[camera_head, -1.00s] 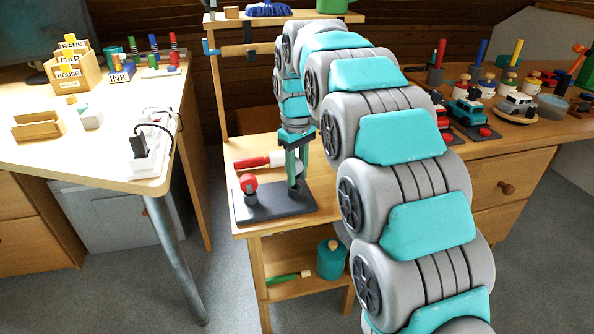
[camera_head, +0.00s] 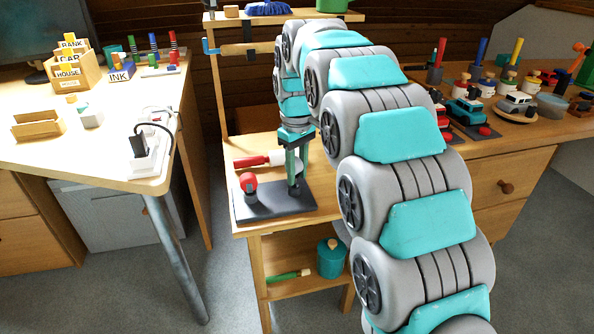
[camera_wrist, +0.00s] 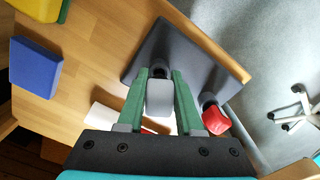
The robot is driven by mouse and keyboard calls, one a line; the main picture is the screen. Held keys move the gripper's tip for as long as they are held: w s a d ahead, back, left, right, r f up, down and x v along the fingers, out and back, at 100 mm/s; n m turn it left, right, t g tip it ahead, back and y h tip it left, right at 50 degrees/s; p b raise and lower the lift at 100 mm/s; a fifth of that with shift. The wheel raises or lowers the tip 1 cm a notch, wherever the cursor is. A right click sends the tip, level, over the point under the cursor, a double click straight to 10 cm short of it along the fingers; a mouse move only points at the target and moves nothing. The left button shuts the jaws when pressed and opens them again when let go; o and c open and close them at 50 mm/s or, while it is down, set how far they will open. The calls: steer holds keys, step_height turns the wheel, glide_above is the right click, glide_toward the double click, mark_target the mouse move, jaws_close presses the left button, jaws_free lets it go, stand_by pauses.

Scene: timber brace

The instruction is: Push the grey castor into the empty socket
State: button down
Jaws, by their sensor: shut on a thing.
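The dark base plate (camera_head: 262,207) lies near the front edge of the small wooden table. The red castor (camera_head: 248,183) stands at its left end and shows on the right in the wrist view (camera_wrist: 215,119). My gripper (camera_head: 295,188) points down over the right part of the plate. In the wrist view its green fingers (camera_wrist: 160,80) are shut on the grey castor (camera_wrist: 159,98), one on each side. A dark round part shows at the castor's far end, against the plate (camera_wrist: 172,45). Whether it sits in the socket is hidden.
A red-and-white handled tool (camera_head: 252,161) lies behind the plate. A blue block (camera_wrist: 35,67) shows at the left of the wrist view. A teal pot (camera_head: 331,260) and a green-handled tool (camera_head: 288,276) are on the lower shelf.

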steer(key=shift+f, duration=1)
stand_by(1.2)
steer(key=shift+r, duration=0.15)
steer(key=shift+r, duration=0.7)
steer(key=shift+f, duration=0.85)
stand_by(2.4)
steer(key=shift+c, duration=2.4)
jaws_free()
steer(key=shift+r, duration=3.9)
